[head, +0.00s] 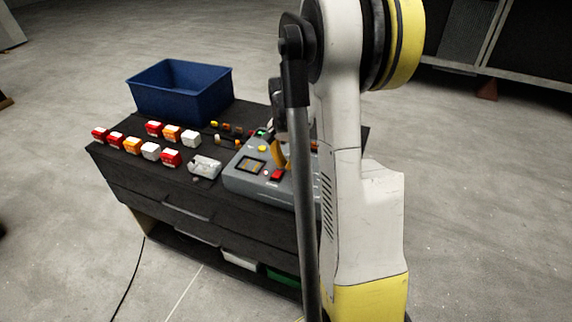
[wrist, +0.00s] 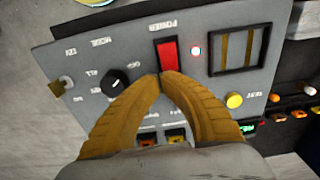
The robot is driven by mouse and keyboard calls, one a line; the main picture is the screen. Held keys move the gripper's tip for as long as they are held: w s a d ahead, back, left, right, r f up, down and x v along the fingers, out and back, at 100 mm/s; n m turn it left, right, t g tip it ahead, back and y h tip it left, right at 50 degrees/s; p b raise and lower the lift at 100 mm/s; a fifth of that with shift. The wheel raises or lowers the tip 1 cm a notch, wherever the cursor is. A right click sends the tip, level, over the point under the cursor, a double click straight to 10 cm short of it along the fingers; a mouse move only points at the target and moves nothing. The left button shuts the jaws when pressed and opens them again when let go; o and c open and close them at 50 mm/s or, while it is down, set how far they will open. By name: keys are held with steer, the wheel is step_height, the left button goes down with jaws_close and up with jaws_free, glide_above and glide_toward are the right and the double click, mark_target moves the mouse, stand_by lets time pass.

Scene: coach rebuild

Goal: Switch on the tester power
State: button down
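The grey tester (head: 236,183) sits at the right end of the black cabinet top. Its red power switch (wrist: 167,55) lies beneath an upside-down POWER label in the wrist view; it also shows in the head view (head: 277,175). My gripper (head: 281,164) shows partly behind my arm in the head view.
The tester panel also has a black mode knob (wrist: 117,82), a yellow test button (wrist: 235,100) and a dark display (wrist: 238,48). Several red, orange and white blocks (head: 150,150) and a small grey box (head: 204,166) are left of it. A blue bin (head: 180,100) stands behind.

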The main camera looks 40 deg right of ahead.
steer(key=shift+r, duration=0.1)
step_height(320, 180, up, 14)
steer(key=d+p, duration=0.1)
steer(key=p, duration=0.4)
steer(key=shift+w+d, duration=0.4)
steer(key=s+a+r+n+t+b, duration=0.1)
steer(key=s+a+n, duration=0.15)
steer(key=a, duration=0.55)
steer(key=s+a+r+n+t+b, duration=0.15)
steer(key=a+n, duration=0.25)
steer(key=a, duration=0.4)
steer(key=s+a+n+t+b, duration=0.2)
steer(key=a+n, duration=0.1)
steer(key=a, duration=0.6)
steer(key=s+a+f+n+t+b, duration=0.1)
steer(key=s+a+f+n+t, duration=0.1)
steer(key=s+a, duration=0.4)
steer(key=shift+a+f+n+b, duration=0.3)
steer(key=shift+a+f+n, duration=0.5)
steer(key=shift+n, duration=0.25)
steer(key=shift+s+d+t, duration=0.1)
steer(key=shift+t, duration=0.15)
